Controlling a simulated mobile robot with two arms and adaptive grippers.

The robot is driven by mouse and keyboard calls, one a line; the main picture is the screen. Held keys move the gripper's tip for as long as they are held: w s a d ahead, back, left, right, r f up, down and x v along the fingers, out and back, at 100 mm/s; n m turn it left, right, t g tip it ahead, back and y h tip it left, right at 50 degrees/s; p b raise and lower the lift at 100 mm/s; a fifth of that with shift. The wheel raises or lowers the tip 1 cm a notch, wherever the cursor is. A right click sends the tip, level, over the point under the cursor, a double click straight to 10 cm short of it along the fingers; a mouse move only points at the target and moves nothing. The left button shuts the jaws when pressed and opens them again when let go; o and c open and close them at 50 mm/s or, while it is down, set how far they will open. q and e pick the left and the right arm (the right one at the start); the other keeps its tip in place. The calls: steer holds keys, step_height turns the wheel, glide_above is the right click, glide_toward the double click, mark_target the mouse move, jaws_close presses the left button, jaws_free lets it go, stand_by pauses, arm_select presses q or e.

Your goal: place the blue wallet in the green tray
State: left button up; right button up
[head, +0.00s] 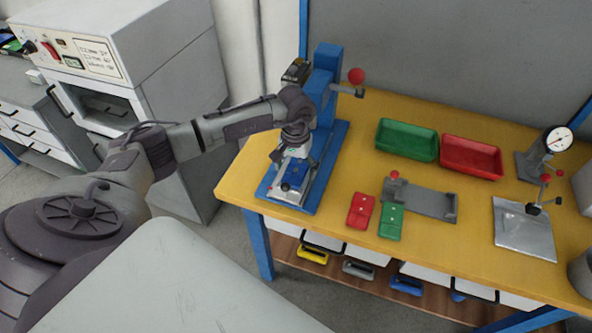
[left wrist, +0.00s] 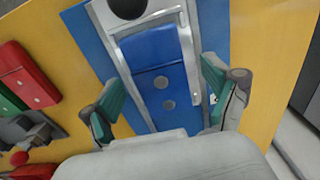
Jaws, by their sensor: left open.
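The blue wallet (head: 294,178) lies in the grey metal holder at the base of the blue press. In the left wrist view the wallet (left wrist: 162,92) shows two round grey studs and metal rails beside it. My left gripper (head: 291,158) is over the press base, above the wallet. In the wrist view the left gripper (left wrist: 160,80) is open, with one teal-padded finger on each side of the wallet and nothing held. The green tray (head: 407,138) stands on the yellow table, right of the press, and looks empty. My right gripper is not in view.
The blue press (head: 325,85) has a lever with a red knob. A red tray (head: 471,156) stands beside the green one. Red (head: 360,210) and green (head: 391,221) wallets lie near the front edge by a grey fixture (head: 428,201). A dial gauge (head: 556,138) stands at right.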

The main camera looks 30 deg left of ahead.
arm_select(q)
steer(key=c, duration=1.2)
steer(key=shift+c, duration=0.2)
